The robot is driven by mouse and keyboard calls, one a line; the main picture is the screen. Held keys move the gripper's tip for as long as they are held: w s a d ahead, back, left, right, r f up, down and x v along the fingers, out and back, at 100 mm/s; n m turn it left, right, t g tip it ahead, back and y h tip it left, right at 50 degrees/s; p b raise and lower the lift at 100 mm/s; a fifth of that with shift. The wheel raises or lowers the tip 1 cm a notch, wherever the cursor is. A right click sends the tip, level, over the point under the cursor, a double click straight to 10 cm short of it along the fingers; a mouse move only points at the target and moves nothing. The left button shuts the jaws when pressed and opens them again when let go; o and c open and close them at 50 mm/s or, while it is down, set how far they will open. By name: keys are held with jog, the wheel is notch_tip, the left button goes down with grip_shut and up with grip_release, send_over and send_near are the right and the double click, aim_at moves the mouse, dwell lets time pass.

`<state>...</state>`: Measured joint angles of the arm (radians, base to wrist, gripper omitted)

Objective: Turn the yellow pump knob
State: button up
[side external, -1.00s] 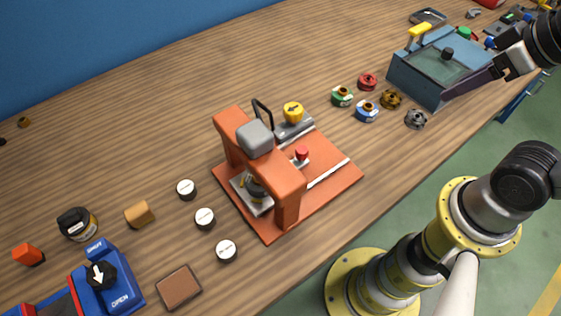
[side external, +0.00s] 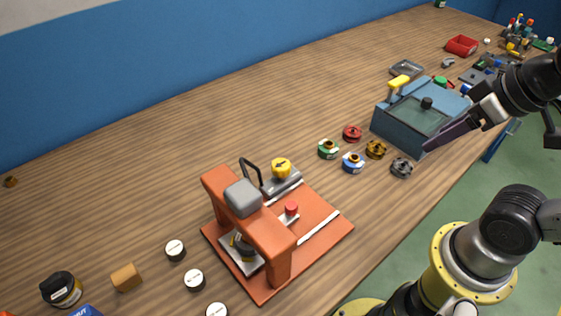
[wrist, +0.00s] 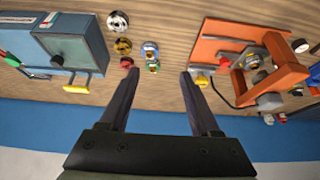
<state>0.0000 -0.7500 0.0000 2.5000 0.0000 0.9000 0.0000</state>
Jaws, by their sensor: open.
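The yellow knob (side external: 281,167) has a dark arrow on top. It sits on a grey block at the back of the orange press station (side external: 325,227). In the wrist view the yellow knob (wrist: 200,81) lies close to the right finger's tip, in the picture only. My gripper (wrist: 159,74) is open and empty, its two dark fingers well apart. In the side view my gripper (side external: 432,147) is at the right, in front of the blue box, well away from the knob. The knob is not held.
A blue box (side external: 400,133) with a clear lid and yellow handle stands at the right. Several coloured valve-like parts, including a blue one (side external: 353,163), lie between it and the station.

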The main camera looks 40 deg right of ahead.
jog(key=o, duration=0.4)
jog(key=shift+c, duration=0.2)
jog(key=w+a+r+n, duration=0.1)
jog(key=w+r+n, duration=0.45)
jog(key=n, duration=0.75)
jog(key=n+g, duration=0.6)
jog(key=n, duration=0.8)
send_over(281, 164)
notch_tip(281, 164, down, 8)
notch_tip(281, 164, down, 13)
